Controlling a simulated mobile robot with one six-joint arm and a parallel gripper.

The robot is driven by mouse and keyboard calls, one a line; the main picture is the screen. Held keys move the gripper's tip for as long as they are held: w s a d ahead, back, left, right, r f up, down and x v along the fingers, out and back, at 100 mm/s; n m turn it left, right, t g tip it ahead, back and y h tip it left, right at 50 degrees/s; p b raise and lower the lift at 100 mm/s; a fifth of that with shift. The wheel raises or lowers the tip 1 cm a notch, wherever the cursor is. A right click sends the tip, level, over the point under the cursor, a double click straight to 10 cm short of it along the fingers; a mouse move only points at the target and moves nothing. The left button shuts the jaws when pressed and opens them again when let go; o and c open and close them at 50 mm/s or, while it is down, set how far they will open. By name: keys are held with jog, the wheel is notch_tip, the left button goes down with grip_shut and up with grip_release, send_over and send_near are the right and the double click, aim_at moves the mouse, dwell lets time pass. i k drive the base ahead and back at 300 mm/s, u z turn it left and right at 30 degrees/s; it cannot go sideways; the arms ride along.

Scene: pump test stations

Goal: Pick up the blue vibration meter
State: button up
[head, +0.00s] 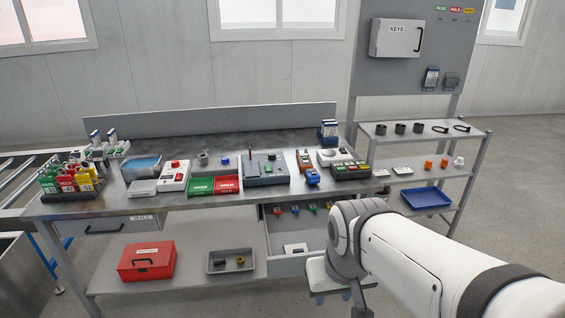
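I cannot tell for sure which thing is the blue vibration meter. A small blue handheld device (431,78) sits upright in a holder on the grey back panel at right. Another small device, orange with a blue end (312,177), lies on the bench top right of centre. My gripper (338,292) is at the lower middle, in front of the bench and below its top, apart from both devices. My wrist partly hides it, and its fingers do not show clearly enough to tell open from shut.
The bench (120,208) carries green and red trays (213,186), a grey-blue test box (265,170) and tagged racks. An open drawer (290,265) juts out beside my wrist. A red case (146,261) stands on the lower shelf. A side shelf holds a blue tray (427,198).

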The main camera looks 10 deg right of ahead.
aim_at(312, 177)
jog(key=i, duration=0.9)
